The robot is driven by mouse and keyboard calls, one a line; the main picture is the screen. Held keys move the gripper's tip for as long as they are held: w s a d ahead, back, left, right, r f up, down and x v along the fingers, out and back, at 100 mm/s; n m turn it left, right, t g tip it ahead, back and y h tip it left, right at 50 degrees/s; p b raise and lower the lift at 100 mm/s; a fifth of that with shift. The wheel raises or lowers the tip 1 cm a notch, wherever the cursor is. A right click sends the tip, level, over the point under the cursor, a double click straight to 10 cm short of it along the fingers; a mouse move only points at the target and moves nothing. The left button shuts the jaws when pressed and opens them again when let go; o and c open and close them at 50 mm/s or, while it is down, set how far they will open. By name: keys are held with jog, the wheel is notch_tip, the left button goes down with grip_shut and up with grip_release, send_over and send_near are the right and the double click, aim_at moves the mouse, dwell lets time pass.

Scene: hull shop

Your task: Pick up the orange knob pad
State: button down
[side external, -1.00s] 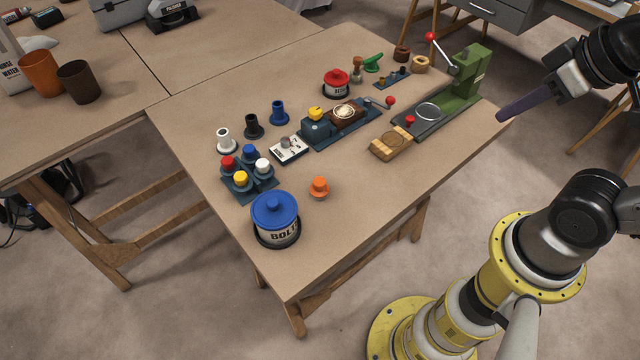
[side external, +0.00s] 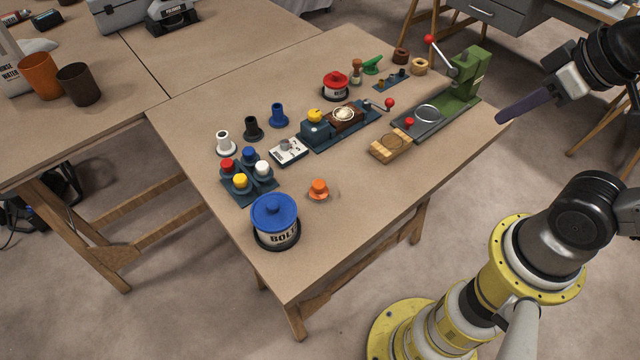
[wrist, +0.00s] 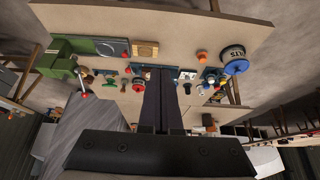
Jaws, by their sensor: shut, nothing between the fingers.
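The orange knob pad (side external: 318,189) stands on the table, to the right of the blue-lidded bolts tin (side external: 275,220) and apart from it. In the wrist view the orange knob pad (wrist: 202,57) is small, near the bolts tin (wrist: 234,60). My gripper (side external: 501,119) is at the right, away from the knob pad, in front of the table's right corner in the picture. In the wrist view its fingers (wrist: 160,72) are together with nothing between them.
A block of coloured knobs (side external: 240,182) stands behind the bolts tin. A green lever press (side external: 462,85), a wooden block (side external: 390,147) and a dark fixture with a yellow knob (side external: 316,128) stand farther right. The table (side external: 330,235) is clear in front of the orange knob pad.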

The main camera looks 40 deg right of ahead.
dwell(0.3)
jog(key=shift+c, duration=0.9)
grip_release()
